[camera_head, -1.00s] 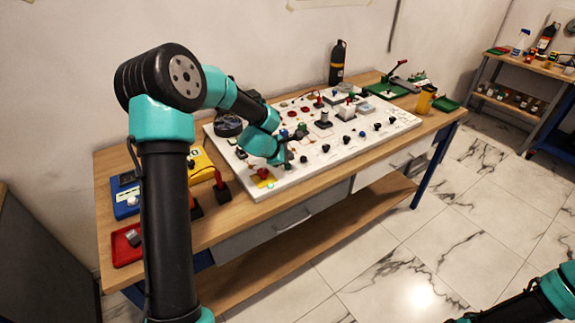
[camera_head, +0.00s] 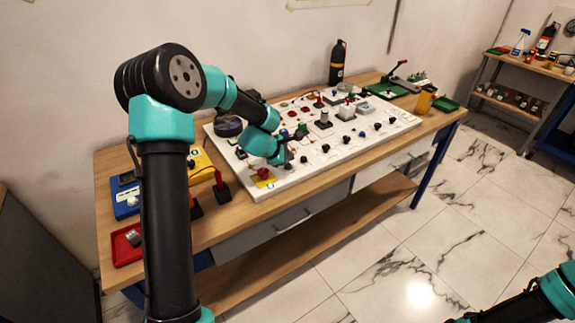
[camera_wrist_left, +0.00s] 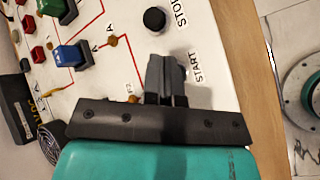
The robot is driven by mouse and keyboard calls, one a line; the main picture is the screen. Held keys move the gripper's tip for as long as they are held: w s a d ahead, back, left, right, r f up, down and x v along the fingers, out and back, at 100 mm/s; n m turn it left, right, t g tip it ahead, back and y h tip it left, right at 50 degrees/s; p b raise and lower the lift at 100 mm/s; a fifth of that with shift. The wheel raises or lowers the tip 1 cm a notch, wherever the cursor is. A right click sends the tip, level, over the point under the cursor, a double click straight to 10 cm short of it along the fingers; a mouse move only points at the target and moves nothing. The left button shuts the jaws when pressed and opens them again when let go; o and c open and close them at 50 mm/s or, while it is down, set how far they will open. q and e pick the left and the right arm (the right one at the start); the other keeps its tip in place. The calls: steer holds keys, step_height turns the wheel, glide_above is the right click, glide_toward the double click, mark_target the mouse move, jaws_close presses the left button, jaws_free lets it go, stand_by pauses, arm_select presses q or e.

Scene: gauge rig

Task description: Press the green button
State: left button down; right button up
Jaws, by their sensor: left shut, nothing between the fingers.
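My left gripper (camera_head: 286,160) reaches down over the near left part of the white panel (camera_head: 340,152). In the left wrist view its fingers (camera_wrist_left: 166,66) are shut, with nothing between them. The fingertips are right beside the printed word START, below a black round button (camera_wrist_left: 154,18) labelled STOP. No green round button shows clearly at START; the fingers cover that spot, and I cannot tell whether they touch a button. A green block-shaped control (camera_wrist_left: 57,9) stands at the top left of that view. My right gripper is out of view.
A blue control (camera_wrist_left: 70,54) and several red ones stand left of the fingers. The panel lies on a wooden bench (camera_head: 232,210) with a red tray (camera_head: 127,246), a blue box (camera_head: 124,196) and a black bottle (camera_head: 338,62). The floor in front is free.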

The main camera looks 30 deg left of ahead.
arm_select(q)
steer(key=shift+f, duration=0.1)
stand_by(0.5)
steer(key=shift+f, duration=0.3)
steer(key=shift+f, duration=0.55)
stand_by(0.8)
steer(key=shift+r, duration=0.95)
steer(key=shift+r, duration=2.5)
